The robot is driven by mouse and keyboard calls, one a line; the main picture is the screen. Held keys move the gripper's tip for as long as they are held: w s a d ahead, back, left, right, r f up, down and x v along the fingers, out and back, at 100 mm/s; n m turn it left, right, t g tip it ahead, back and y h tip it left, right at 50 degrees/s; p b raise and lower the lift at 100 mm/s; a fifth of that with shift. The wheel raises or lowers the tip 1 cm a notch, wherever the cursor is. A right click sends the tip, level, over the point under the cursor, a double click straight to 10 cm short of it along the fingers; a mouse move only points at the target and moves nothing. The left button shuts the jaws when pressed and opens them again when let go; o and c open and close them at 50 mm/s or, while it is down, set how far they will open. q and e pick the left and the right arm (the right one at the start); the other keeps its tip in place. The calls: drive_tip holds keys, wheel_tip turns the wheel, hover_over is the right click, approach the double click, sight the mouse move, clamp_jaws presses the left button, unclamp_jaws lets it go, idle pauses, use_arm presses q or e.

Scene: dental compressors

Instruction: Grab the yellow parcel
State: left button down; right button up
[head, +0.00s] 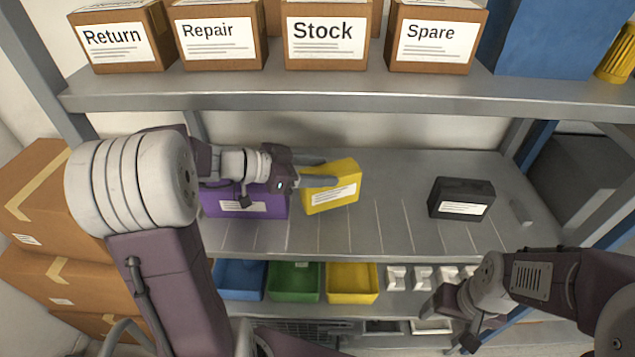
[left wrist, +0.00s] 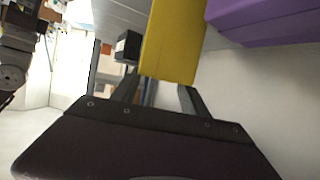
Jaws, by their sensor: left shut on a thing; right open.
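The yellow parcel (head: 331,190) with a white label is at the middle shelf in the head view, tilted a little. My left gripper (head: 322,174) is shut on it, one finger across its front and the other behind. In the left wrist view the yellow parcel (left wrist: 173,45) stands between the two fingers. I cannot tell whether its base touches the shelf. My right gripper (head: 450,318) is low at the right, below the middle shelf and away from the parcel. It is open; its fingertips are hard to make out.
A purple parcel (head: 247,202) sits just left of the yellow one, partly behind my left arm. A black parcel (head: 461,198) stands to the right on the middle shelf (head: 400,225). Labelled boxes (head: 326,40) line the upper shelf. Coloured bins (head: 295,281) sit below.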

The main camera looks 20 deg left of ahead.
use_arm(q)
drive_tip(key=s+d+r, duration=0.1)
drive_tip(key=d+r, duration=0.2)
drive_tip(key=d, duration=0.2)
drive_tip(key=s+d+r+b, duration=0.1)
drive_tip(key=d+r, duration=0.2)
drive_tip(key=d, duration=0.3)
drive_tip(key=shift+s+r, duration=0.25)
drive_tip(key=shift+s, duration=0.1)
drive_tip(key=shift+a, duration=0.1)
